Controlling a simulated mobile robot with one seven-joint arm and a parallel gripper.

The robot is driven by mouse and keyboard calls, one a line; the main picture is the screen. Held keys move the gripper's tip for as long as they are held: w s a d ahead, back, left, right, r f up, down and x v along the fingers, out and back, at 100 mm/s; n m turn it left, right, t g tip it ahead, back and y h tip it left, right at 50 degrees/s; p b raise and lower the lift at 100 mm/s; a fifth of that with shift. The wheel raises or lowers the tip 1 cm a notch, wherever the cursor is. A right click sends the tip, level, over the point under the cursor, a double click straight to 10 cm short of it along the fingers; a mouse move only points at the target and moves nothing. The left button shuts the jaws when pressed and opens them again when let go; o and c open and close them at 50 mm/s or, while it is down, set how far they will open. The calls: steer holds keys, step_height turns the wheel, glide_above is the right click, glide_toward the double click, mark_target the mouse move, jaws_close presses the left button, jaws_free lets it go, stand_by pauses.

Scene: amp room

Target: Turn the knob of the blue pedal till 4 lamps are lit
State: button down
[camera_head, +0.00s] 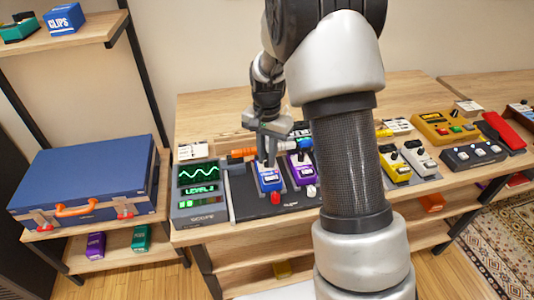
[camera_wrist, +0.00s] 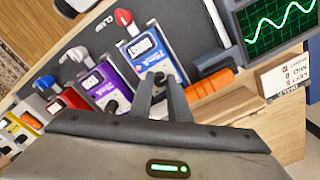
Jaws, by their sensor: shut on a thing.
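The blue pedal (camera_head: 270,182) stands on a dark board on the bench, between the scope and a purple pedal. My gripper (camera_head: 267,162) reaches down onto its upper part. In the wrist view, the blue pedal (camera_wrist: 142,48) has a white label, and my gripper's two fingers (camera_wrist: 160,88) are shut on its knob, which they mostly hide. The grey scope (camera_head: 200,187) to the left shows a green wave and text that looks like "LEVEL 2". Below the text is a small row with some green lit; the lamp count is too small to tell.
The purple pedal (camera_head: 300,168) stands close on the right of the blue one. An orange plug (camera_wrist: 210,85) lies behind the blue pedal. A red cap (camera_head: 275,198) and a white cap (camera_head: 311,191) are at the board's front. A blue case (camera_head: 90,175) stands far left.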

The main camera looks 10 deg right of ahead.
steer(key=shift+m+p, duration=0.55)
steer(key=shift+m, duration=1.05)
steer(key=c, duration=1.7)
jaws_free()
steer(key=shift+r, duration=0.1)
steer(key=shift+o, duration=0.2)
steer(key=shift+w, duration=0.1)
